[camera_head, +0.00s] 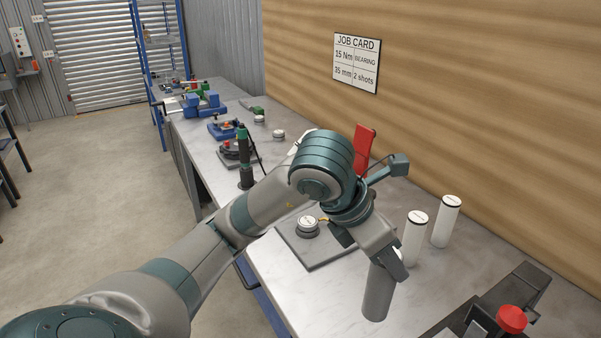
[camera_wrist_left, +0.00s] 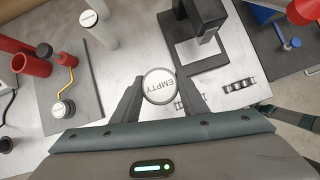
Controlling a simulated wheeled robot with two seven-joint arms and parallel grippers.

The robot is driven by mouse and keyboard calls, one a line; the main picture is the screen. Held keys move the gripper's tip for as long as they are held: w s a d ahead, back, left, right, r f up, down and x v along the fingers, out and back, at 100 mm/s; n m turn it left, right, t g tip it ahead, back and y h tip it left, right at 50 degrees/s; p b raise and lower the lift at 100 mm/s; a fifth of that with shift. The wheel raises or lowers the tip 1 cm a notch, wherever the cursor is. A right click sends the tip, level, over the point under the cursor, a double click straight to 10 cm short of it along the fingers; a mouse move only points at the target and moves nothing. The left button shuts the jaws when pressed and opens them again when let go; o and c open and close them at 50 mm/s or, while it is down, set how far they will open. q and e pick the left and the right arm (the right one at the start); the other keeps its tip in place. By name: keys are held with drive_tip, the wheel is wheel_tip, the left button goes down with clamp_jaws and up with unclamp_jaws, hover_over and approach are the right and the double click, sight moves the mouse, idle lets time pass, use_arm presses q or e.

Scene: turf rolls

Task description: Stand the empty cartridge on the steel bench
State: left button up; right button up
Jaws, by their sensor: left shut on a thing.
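The empty cartridge (camera_head: 377,293) is a grey cylinder, upright, hanging below my left gripper (camera_head: 376,256) in the head view. In the left wrist view its white round cap (camera_wrist_left: 158,86) reads EMPTY and sits between the two fingers of my left gripper (camera_wrist_left: 158,98), which is shut on it. The steel bench (camera_head: 440,275) lies under the cartridge. I cannot tell whether the cartridge's lower end touches the bench. My right gripper is not in view.
Two white capped cylinders (camera_head: 413,240) (camera_head: 446,222) stand just right of the cartridge. A grey mat (camera_head: 318,257) with a round capped piece (camera_head: 308,226) lies left of it. A dark device with a red knob (camera_head: 511,319) is at the near right. The wooden wall bounds the back.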

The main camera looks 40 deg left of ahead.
use_arm(q)
drive_tip(key=shift+w+d, duration=0.1)
drive_tip(key=shift+w, duration=0.05)
idle(0.4)
drive_tip(key=w+a+f+p, duration=0.3)
drive_tip(key=w+a+f, duration=0.4)
drive_tip(key=a, duration=0.2)
drive_tip(key=shift+w, duration=0.15)
drive_tip(key=shift+f, duration=0.1)
